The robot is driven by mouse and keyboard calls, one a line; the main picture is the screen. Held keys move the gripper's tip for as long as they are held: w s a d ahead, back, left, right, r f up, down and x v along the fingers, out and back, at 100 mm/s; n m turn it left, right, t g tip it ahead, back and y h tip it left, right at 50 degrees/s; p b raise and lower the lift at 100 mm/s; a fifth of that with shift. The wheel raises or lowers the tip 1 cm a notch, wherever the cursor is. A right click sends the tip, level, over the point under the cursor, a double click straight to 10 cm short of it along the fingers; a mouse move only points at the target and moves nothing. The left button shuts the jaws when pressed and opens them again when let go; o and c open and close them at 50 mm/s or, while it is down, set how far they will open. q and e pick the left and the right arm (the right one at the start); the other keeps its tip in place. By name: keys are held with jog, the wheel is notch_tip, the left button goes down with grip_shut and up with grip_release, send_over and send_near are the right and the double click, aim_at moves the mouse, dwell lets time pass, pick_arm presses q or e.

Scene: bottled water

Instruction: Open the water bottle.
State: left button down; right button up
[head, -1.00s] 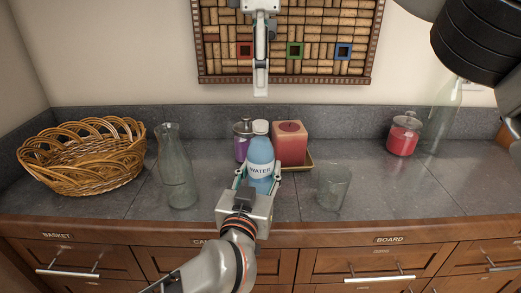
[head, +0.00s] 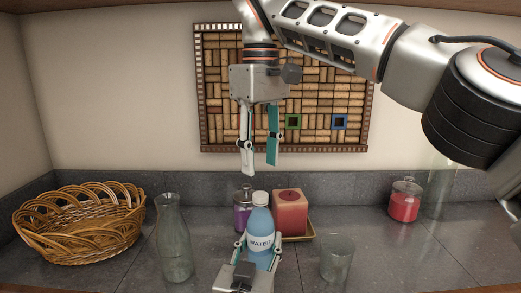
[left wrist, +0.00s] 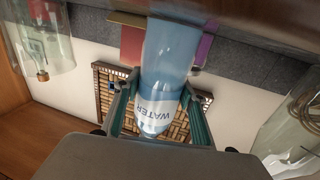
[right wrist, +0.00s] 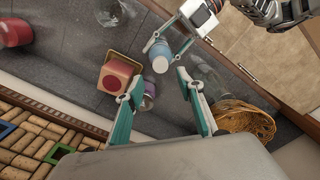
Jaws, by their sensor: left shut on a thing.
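A blue water bottle (head: 260,222) with a white label stands upright on the grey counter; its pale cap (head: 260,198) is on. My left gripper (head: 260,246) is shut around the bottle's body from the front. The left wrist view shows the bottle (left wrist: 168,60) between the two fingers. My right gripper (head: 260,168) points down just above the cap, with its fingers apart and nothing between them. In the right wrist view the cap (right wrist: 160,65) shows between and just beyond the open fingertips, apart from them.
A red candle (head: 290,213) on a yellow tray and a purple jar (head: 242,216) stand close behind the bottle. A glass carafe (head: 173,245) is at left, a glass tumbler (head: 337,258) at right. A wicker basket (head: 80,225) and a red jar (head: 404,203) stand farther out.

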aim_at(261, 194)
jog(key=shift+f, duration=3.45)
grip_shut()
